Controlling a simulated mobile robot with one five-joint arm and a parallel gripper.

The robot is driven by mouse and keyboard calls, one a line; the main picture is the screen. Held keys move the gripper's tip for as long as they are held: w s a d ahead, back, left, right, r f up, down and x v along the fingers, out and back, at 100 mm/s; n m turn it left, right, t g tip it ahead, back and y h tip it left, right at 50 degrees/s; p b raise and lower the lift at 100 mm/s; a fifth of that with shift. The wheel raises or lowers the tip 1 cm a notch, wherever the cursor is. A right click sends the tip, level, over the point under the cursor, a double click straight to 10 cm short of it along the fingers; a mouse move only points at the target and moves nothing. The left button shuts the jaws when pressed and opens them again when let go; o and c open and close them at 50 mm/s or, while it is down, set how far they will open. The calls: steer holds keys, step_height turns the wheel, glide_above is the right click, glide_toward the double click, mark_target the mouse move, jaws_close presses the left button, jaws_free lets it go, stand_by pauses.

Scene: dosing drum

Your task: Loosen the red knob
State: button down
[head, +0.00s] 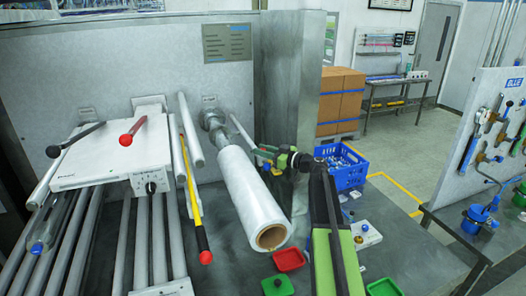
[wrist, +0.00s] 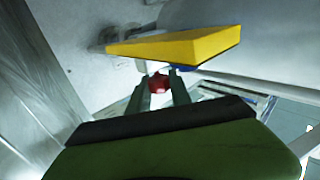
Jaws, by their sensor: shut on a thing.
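The red knob (wrist: 158,84) shows in the wrist view between the two fingertips of my gripper (wrist: 158,88). The fingers are shut on it, one at each side, and cover its flanks. In the head view my gripper (head: 262,154) reaches left, just behind the white roll (head: 250,195) on its metal spindle. I cannot make out the knob clearly in the head view.
A yellow wedge-shaped piece (wrist: 185,48) lies just beyond the fingers in the wrist view. A yellow bar with a red ball end (head: 205,257) and a red-handled lever (head: 130,135) stand left. A blue crate (head: 345,172) and red tray (head: 289,260) sit nearby.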

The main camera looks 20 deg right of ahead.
steer(key=n+g+y, duration=0.4)
steer(key=shift+w+d+g, duration=0.15)
steer(key=shift+g, duration=0.25)
steer(key=shift+n+g+y, duration=1.1)
steer(key=shift+n+g, duration=0.2)
steer(key=shift+g, duration=0.6)
steer(key=shift+s, duration=0.2)
steer(key=c, duration=1.2)
jaws_free()
steer(key=shift+o, duration=0.2)
steer(key=v, duration=1.1)
steer(key=shift+d, duration=0.35)
steer(key=shift+s, duration=0.1)
